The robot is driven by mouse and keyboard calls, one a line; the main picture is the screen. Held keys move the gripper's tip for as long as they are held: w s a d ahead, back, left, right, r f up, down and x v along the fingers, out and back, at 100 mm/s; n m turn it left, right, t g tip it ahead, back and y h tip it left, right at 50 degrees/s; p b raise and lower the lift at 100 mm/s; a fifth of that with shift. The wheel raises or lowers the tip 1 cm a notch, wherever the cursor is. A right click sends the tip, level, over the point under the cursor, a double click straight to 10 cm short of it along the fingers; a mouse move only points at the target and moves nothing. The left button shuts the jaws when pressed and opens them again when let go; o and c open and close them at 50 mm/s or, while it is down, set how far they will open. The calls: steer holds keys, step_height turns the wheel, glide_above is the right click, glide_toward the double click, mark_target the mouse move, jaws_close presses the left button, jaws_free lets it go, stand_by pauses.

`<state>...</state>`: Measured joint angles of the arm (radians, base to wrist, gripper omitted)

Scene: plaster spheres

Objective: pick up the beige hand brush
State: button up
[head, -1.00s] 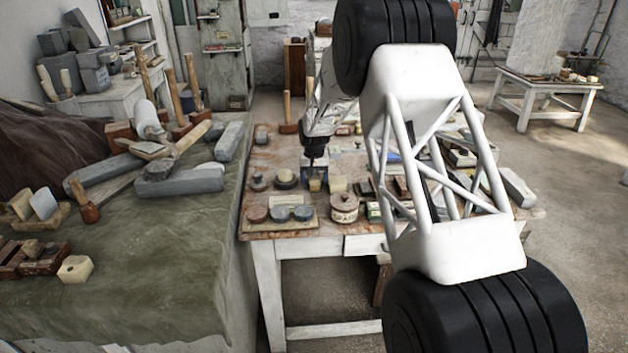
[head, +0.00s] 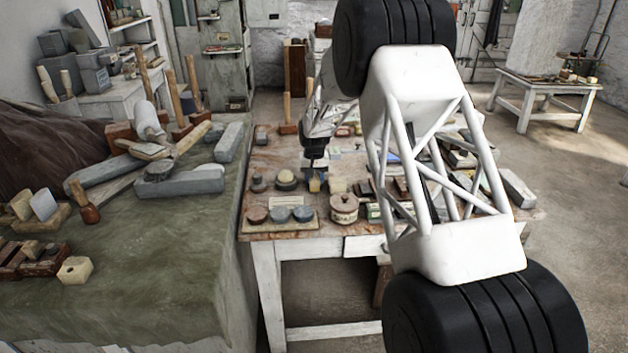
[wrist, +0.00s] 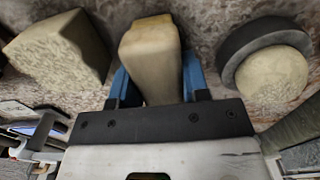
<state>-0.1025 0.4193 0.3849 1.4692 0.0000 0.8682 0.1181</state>
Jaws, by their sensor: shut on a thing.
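The beige hand brush (wrist: 150,52) shows in the wrist view as a pale, worn block with rounded edges. It stands between the two blue fingers of my gripper (wrist: 154,80), which is shut on it from both sides. Its lower part is hidden behind the dark gripper body. In the head view my gripper (head: 315,174) points down over the table, and the brush shows as a small yellowish patch (head: 314,186) at its tips. I cannot tell whether the brush touches the table top.
A cream block (wrist: 62,50) and a dark round piece with a pale dome (wrist: 268,68) stand close on either side. On the wooden table (head: 270,236) are a lidded pot (head: 343,209) and a board with round pads (head: 280,214). A green-covered bench (head: 170,270) is at the left.

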steer(key=shift+r, duration=5)
steer(key=w+a+r+y, duration=0.1)
steer(key=a+r+y, duration=0.2)
steer(key=a, duration=0.3)
steer(key=shift+w, duration=0.35)
steer(key=shift+f, duration=0.25)
steer(key=shift+x, duration=2.3)
steer(key=shift+a+f, duration=0.1)
steer(key=shift+a, duration=0.05)
steer(key=shift+a+f, duration=0.15)
steer(key=shift+f, duration=0.35)
